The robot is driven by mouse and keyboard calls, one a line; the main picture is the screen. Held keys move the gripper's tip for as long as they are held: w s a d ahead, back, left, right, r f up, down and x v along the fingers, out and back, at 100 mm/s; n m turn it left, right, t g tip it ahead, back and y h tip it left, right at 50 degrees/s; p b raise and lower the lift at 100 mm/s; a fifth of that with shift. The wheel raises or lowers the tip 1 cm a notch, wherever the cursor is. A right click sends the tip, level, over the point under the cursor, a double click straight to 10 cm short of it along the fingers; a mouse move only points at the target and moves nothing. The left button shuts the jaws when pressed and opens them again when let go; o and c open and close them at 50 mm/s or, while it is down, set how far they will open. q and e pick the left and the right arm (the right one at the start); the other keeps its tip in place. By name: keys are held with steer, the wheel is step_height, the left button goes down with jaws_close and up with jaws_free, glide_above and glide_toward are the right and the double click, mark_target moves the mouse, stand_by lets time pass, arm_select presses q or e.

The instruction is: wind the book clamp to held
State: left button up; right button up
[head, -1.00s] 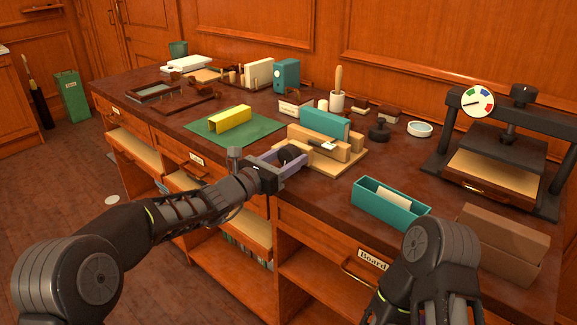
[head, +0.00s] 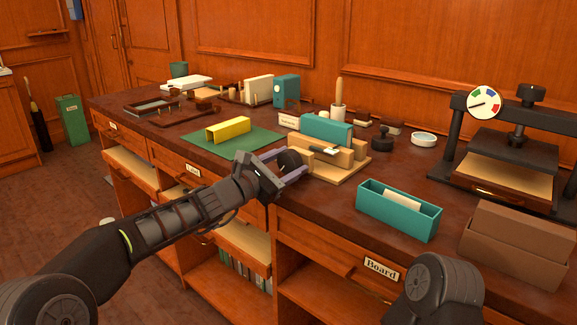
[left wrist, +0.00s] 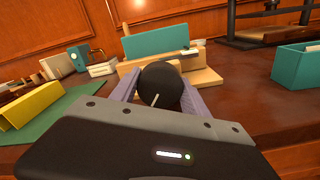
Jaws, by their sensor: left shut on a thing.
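The book clamp (head: 352,166) is a light wooden press on a base board on the dark worktop. A teal book (head: 326,129) stands upright between its wooden jaws; it also shows in the left wrist view (left wrist: 156,41). A small dial or plate with a dark pointer (head: 324,150) sits on top of the clamp. The clamp's round black knob (left wrist: 161,85) faces me and bears a white line, which points down and slightly left in the left wrist view. My left gripper (head: 288,162) is shut on the knob, one purple finger on each side. My right gripper is out of view.
A yellow block (head: 228,130) on a green mat (head: 206,143) lies left of the clamp. A teal open box (head: 398,214), brown box (head: 513,250) and black press with a coloured gauge (head: 528,137) stand right. Drawers stand partly open below the worktop edge.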

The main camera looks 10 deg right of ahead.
arm_select(q)
steer(key=o, duration=1.4)
steer(key=shift+c, duration=0.2)
steer(key=v, duration=0.7)
steer(key=shift+s+a+b, duration=0.25)
steer(key=shift+a+b, duration=0.05)
steer(key=shift+b, duration=0.15)
